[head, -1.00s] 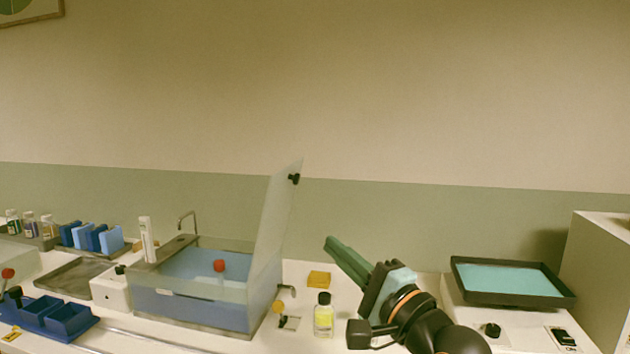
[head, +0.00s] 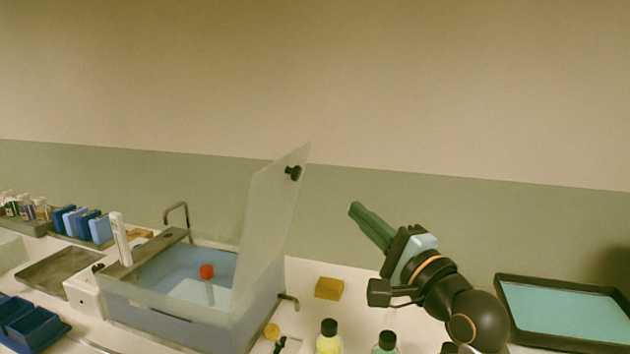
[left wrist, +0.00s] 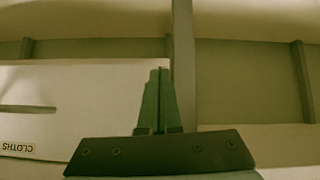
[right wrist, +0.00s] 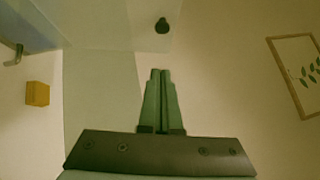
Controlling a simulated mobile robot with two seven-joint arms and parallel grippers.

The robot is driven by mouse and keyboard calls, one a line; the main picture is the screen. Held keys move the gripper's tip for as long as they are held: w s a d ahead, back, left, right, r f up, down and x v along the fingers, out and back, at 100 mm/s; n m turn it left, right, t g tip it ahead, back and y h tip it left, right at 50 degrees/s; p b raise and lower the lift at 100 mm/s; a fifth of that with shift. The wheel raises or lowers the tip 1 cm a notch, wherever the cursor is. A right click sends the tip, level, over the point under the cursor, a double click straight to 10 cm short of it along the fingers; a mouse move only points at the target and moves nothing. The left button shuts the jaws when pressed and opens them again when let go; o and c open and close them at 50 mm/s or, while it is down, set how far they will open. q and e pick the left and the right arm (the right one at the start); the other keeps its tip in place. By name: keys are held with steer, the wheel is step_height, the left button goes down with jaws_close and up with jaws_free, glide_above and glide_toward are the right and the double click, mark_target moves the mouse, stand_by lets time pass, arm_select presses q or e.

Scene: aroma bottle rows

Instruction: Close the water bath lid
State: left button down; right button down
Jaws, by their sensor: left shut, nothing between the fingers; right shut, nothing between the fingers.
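The water bath (head: 185,318) stands on the counter at the left in the head view, with blue water and a red-topped item (head: 207,272) inside. Its clear lid (head: 268,225) stands raised and tilted at the right side of the bath. A black knob (head: 293,172) sits near the lid's top edge, and it also shows in the right wrist view (right wrist: 162,25). My right gripper (head: 354,208) is shut and empty, to the right of the lid and apart from it. My left gripper (left wrist: 159,72) is shut and empty in the left wrist view, by a surface labelled CLOTHS. It is not in the head view.
A yellow block (head: 329,288) and capped bottles (head: 328,338) stand right of the bath. A black tray with a teal surface (head: 565,315) is at the far right. A tap (head: 177,212) rises behind the bath. Blue racks (head: 30,325) are at the left.

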steer(key=w+a+r, duration=0.2)
steer(key=w+a, duration=0.5)
steer(key=w, duration=0.1)
steer(key=shift+a+r+p, duration=0.3)
steer(key=shift+a+r, duration=0.05)
steer(key=shift+a, duration=0.05)
steer(key=shift+w+r, duration=0.1)
steer(key=shift+w, duration=0.05)
